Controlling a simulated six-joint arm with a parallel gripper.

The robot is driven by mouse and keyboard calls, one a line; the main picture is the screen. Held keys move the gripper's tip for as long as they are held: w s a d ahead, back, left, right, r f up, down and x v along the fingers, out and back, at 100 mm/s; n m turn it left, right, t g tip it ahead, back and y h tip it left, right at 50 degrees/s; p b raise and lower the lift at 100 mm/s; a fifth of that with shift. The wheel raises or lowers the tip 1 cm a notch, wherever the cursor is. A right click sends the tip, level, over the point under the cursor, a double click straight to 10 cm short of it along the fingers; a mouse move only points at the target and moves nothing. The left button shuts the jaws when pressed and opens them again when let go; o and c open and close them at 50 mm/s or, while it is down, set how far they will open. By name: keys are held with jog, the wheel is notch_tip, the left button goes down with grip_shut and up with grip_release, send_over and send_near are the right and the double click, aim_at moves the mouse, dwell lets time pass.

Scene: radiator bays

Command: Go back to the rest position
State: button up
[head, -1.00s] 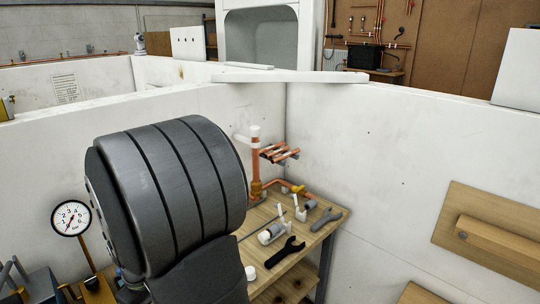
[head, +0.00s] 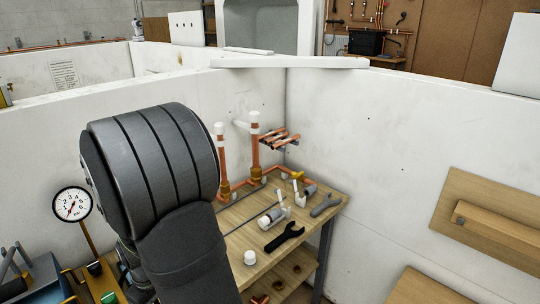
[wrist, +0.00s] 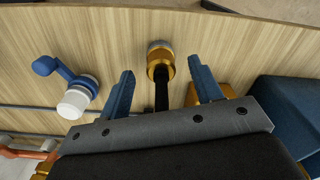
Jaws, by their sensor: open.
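My gripper (wrist: 161,67) shows in the wrist view with its two blue fingers spread apart. A brass fitting (wrist: 160,66) with a black stem shows between the fingers. I cannot tell how far it is from them, and no finger visibly touches it. In the head view my dark arm fills the left middle and hides the gripper.
A wooden bench (head: 236,214) carries upright copper pipes (head: 255,150), a black spanner (head: 285,237), a grey spanner (head: 325,205) and a white cap (head: 250,257). A pressure gauge (head: 72,206) stands at left. White walls (head: 360,150) enclose the bay. A blue-handled valve (wrist: 75,98) lies left in the wrist view.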

notch_tip(320, 180, up, 9)
jog(key=shift+f, duration=0.2)
jog(key=shift+f, duration=0.1)
jog(key=shift+f, duration=5.65)
notch_tip(320, 180, up, 17)
notch_tip(320, 180, down, 16)
jog(key=shift+f, duration=0.15)
jog(key=shift+w+a+r, duration=0.1)
jog(key=shift+r, duration=3)
